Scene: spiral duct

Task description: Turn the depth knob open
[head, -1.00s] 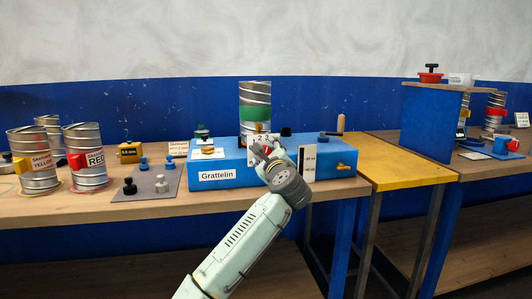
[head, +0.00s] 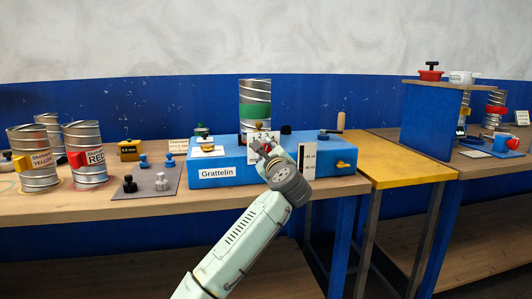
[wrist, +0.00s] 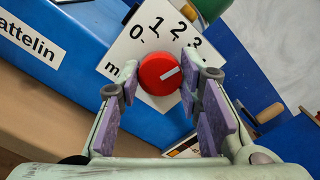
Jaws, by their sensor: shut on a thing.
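The depth knob is a red round knob (wrist: 158,74) with a white pointer mark, on a white dial plate (wrist: 142,38) numbered 0, 1, 2, 3. The pointer aims toward the upper right, near the 2 to 3 side. In the head view my gripper (head: 262,147) covers most of the knob.
A spiral metal duct with a green band (head: 255,105) stands behind the box. A brass valve (head: 345,164) sticks out at its right end. Duct pieces labelled yellow and red (head: 88,158) and a grey mat with knobs (head: 155,183) are at left. A yellow table (head: 400,170) adjoins at right.

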